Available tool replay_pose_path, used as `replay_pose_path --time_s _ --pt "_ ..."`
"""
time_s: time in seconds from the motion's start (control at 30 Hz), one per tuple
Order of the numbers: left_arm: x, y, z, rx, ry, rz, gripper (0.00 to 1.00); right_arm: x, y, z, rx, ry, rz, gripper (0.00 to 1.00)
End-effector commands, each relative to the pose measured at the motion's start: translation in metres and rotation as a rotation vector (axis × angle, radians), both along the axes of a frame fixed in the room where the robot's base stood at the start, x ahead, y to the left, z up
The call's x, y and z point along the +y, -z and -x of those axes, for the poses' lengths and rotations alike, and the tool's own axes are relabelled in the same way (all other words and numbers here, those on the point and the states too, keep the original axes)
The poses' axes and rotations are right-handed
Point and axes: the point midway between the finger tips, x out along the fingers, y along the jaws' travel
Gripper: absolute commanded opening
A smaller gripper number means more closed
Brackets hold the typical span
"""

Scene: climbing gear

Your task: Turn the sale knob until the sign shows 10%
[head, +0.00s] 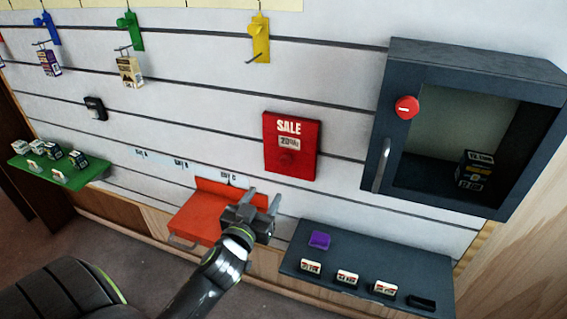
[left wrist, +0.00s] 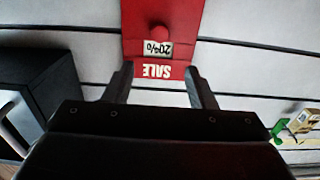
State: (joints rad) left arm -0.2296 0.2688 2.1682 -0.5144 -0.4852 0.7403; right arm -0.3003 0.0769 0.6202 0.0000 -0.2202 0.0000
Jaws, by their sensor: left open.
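The red sale sign (head: 291,146) is mounted on the slatted wall, with SALE in white letters and a display (head: 289,142) reading 20%. The round red sale knob (head: 288,158) sits below the display. In the left wrist view the sign shows upside down, with the knob (left wrist: 160,34) above the display (left wrist: 158,49). My left gripper (head: 262,200) is open and empty, below and to the left of the sign in the head view. Its fingers (left wrist: 160,85) point toward the sign in the wrist view, apart from the knob. My right gripper is not in view.
A dark cabinet (head: 386,75) with a glass-like front and a red round knob (head: 406,107) hangs to the right. An orange drawer or bin (head: 196,220) is behind my left gripper. A dark shelf (head: 330,262) with small boxes is at lower right, a green shelf (head: 85,177) at left.

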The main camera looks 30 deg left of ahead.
Motion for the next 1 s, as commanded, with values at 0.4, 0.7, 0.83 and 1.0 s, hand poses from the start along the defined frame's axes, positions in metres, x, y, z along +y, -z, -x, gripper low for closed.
replay_pose_path --time_s 0.4,0.7,0.83,1.0 --pt "0.021 -0.002 -0.086 0.001 0.0 -0.003 0.51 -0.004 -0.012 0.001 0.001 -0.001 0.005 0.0" --pt "0.031 -0.001 -0.13 0.001 0.0 -0.003 0.51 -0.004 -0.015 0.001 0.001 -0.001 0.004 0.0" --pt "0.033 0.0 -0.139 0.001 0.0 -0.001 0.51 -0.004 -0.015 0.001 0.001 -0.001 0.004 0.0" --pt "0.034 0.001 -0.142 0.002 0.0 -0.001 0.51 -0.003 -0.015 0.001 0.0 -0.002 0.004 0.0"
